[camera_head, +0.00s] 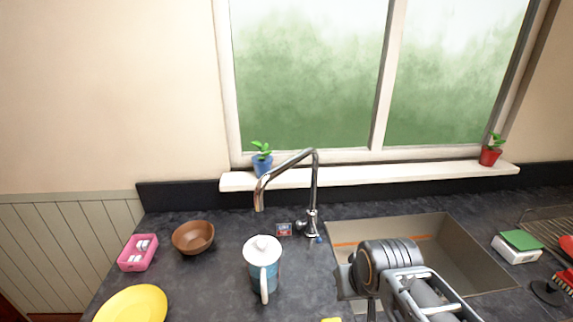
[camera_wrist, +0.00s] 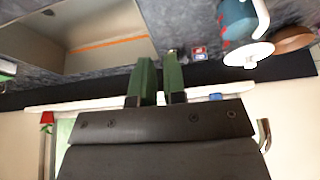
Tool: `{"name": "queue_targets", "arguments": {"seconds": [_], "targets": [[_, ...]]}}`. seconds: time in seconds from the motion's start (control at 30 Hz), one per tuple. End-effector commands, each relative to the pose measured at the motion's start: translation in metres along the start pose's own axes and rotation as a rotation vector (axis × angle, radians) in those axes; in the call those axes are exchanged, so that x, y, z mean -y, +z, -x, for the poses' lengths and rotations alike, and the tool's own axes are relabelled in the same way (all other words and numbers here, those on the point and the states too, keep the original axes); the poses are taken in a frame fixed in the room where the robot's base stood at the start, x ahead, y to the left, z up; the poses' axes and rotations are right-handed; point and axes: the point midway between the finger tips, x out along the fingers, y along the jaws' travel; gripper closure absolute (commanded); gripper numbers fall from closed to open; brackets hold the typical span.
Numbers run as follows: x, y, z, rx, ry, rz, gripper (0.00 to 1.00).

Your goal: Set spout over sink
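The chrome faucet (camera_head: 315,195) stands at the back of the counter, left of the sink. Its curved spout (camera_head: 283,167) points left, and the tip hangs over the counter, not the basin. The sink (camera_head: 470,255) is at the right and partly hidden behind my arm. In the wrist view, which is upside down, the sink (camera_wrist: 105,25) is at upper left. The spout's tip (camera_wrist: 265,135) seems to show at the right edge. My gripper (camera_wrist: 160,65) has two green fingers, slightly apart with nothing seen between them. The faucet's column is mostly hidden there.
A white-lidded blue pitcher (camera_head: 263,268) stands in front of the faucet. A brown bowl (camera_head: 193,238), pink box (camera_head: 138,253) and yellow plate (camera_head: 132,304) are at left. A blue plant pot (camera_head: 262,165) is on the sill. A green-topped box (camera_head: 517,245) is right of the sink.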

Motion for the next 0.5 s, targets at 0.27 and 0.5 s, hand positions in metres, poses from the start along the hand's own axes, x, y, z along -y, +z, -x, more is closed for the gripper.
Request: {"name": "queue_targets", "arguments": {"seconds": [0.27,0.5], "targets": [[-0.024,-0.026,-0.091,0.126,-0.139,-0.36,0.62],[-0.014,-0.133,-0.094,0.099,-0.663,-0.741,0.49]]}}
